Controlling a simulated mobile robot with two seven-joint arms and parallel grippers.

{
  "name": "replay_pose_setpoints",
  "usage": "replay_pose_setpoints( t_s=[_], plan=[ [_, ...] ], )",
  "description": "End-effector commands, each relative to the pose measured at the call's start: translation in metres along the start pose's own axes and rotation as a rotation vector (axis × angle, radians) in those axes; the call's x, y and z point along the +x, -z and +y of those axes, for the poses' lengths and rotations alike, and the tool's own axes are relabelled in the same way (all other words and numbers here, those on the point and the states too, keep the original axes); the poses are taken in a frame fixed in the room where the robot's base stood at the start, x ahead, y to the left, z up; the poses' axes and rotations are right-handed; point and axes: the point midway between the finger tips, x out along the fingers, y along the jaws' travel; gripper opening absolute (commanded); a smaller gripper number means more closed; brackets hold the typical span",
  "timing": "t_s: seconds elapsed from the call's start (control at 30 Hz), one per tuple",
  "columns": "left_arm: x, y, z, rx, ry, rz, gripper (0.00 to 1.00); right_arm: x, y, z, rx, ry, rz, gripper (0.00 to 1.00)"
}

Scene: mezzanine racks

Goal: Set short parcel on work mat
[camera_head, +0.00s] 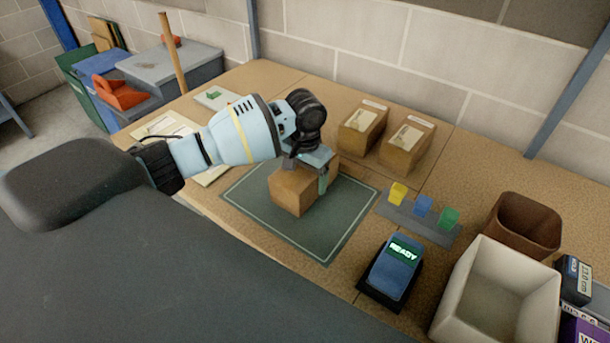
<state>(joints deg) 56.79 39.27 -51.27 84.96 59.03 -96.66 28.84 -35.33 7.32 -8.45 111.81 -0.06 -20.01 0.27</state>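A short brown parcel (290,196) is on the dark green work mat (342,221), which has a pale border line. My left gripper (308,172) is over the parcel, reaching in from the left. One teal finger shows against the parcel's right side; the other finger is mostly hidden. I cannot tell whether the fingers grip the parcel or stand open around it. Two similar brown parcels with labels, one at the back (362,125) and one right of it (406,146), stand behind the mat. My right gripper is not in view.
Right of the mat are a strip with yellow, blue and green blocks (424,208), a device reading READY (393,267), a white bin (505,292) and a brown bin (524,225). Papers (168,128) lie left. Bare tabletop shows at the back right.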

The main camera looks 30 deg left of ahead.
Motion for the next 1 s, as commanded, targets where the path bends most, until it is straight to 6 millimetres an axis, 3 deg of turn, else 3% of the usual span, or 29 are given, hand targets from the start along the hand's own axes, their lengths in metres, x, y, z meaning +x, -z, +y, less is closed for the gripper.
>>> replay_pose_setpoints(
  t_s=[0.07,0.1,0.2,0.57,1.0],
  plan=[
    [0.000,0.001,0.000,0.000,-0.001,0.003,0.38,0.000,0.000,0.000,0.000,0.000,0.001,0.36],
    [0.001,0.000,0.000,0.000,-0.001,0.001,0.86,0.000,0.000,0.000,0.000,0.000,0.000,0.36],
    [0.001,0.000,0.000,0.000,0.000,0.001,0.99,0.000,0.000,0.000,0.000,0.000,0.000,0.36],
    [-0.005,0.000,0.000,-0.001,0.001,0.000,1.00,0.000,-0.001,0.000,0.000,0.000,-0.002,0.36],
    [-0.086,0.001,0.000,0.000,-0.001,0.003,1.00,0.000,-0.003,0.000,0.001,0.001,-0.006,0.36]
  ],
)
